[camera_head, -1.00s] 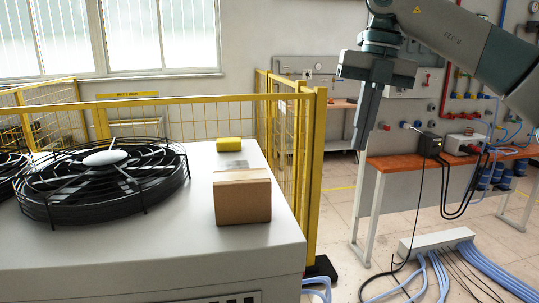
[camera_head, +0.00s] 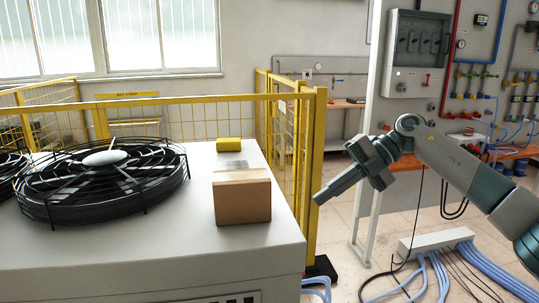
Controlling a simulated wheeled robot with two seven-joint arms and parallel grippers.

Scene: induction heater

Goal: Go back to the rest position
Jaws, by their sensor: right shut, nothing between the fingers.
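My right gripper (camera_head: 326,196) reaches in from the right in the head view. Its fingers are together, empty, and point left and slightly down. It hangs in the air in front of the yellow fence post, to the right of a cardboard box (camera_head: 242,202) and apart from it. The box sits on the pale top of a large machine (camera_head: 110,242). My left gripper does not show.
Black round fans (camera_head: 106,180) and a yellow block (camera_head: 229,144) are on the machine top. A yellow mesh fence (camera_head: 312,170) runs behind and beside it. A workbench (camera_head: 515,152) stands at the right. Blue hoses and cables (camera_head: 430,275) lie on the floor.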

